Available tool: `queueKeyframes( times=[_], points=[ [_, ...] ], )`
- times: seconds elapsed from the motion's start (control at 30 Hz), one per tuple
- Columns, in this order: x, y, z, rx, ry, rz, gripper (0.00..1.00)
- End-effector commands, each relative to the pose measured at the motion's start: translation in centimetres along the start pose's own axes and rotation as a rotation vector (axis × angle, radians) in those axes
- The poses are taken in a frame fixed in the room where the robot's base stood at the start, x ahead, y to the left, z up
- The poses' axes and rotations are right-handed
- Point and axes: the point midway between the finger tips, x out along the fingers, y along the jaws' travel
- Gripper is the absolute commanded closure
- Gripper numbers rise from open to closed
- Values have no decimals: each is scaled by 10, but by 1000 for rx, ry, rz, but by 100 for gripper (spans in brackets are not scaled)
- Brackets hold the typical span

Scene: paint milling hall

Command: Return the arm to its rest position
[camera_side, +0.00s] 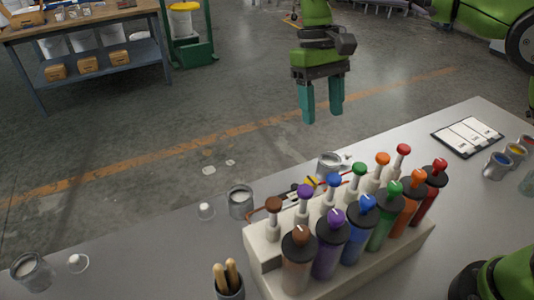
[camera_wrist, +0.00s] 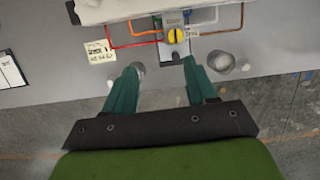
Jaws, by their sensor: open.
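My gripper (camera_side: 322,113) has two teal fingers and hangs in the upper middle of the side view, fingers pointing down. The fingers are spread apart with nothing between them. In the wrist view my gripper (camera_wrist: 160,73) also shows open and empty, its fingertips over the table's edge area. My green arm reaches in from the upper right of the side view. Part of it lies outside the frame.
The grey table (camera_side: 150,262) carries a rack (camera_side: 345,287) of several coloured bottles with matching knobs. Metal cups (camera_side: 240,202) stand near its edge. A yellow knob (camera_wrist: 175,36) sits on a plate with coloured lines. A clipboard (camera_side: 468,136) lies at right. The floor beyond is open.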

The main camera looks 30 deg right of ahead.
Motion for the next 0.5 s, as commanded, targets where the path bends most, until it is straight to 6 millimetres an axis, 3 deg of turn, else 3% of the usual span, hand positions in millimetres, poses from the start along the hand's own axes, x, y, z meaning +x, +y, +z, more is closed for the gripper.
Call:
queueKeyframes(
  times=[0.07,0.2,0.37,0.5],
  points=[
    [-13,22,21,6,81,-14,43],
    [-20,53,54,28,224,-52,43],
    [-14,83,92,83,396,-114,43],
    [2,104,122,151,556,-180,43]
  ],
)
